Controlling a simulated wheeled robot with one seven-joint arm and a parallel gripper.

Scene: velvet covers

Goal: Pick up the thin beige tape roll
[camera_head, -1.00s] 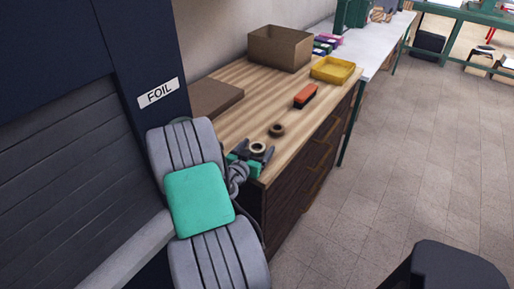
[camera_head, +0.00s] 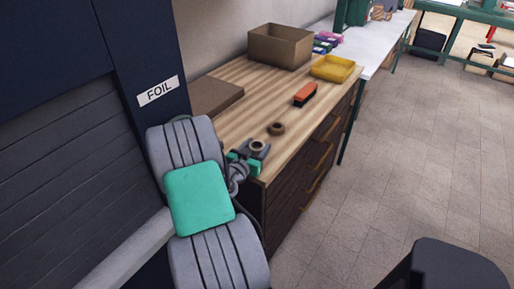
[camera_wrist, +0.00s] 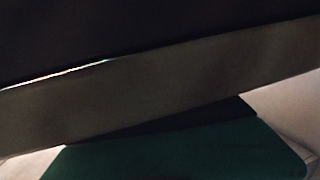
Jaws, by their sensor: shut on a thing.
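The thin beige tape roll (camera_head: 257,146) is at the near end of the wooden worktop, between the fingers of my gripper (camera_head: 255,151). My gripper is shut on it. In the head view the roll is small and partly hidden by the fingers, and I cannot tell whether it touches the wood. The wrist view is dark and very close: a brownish band (camera_wrist: 160,82) crosses it above a green surface (camera_wrist: 180,155), and I cannot tell for sure what the band is.
A darker brown tape roll (camera_head: 277,129) lies just beyond my gripper. An orange-and-black object (camera_head: 305,94), a yellow tray (camera_head: 333,68), an open cardboard box (camera_head: 280,46) and a flat brown board (camera_head: 213,97) are farther along the worktop (camera_head: 250,104). A dark cabinet marked FOIL stands at left.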

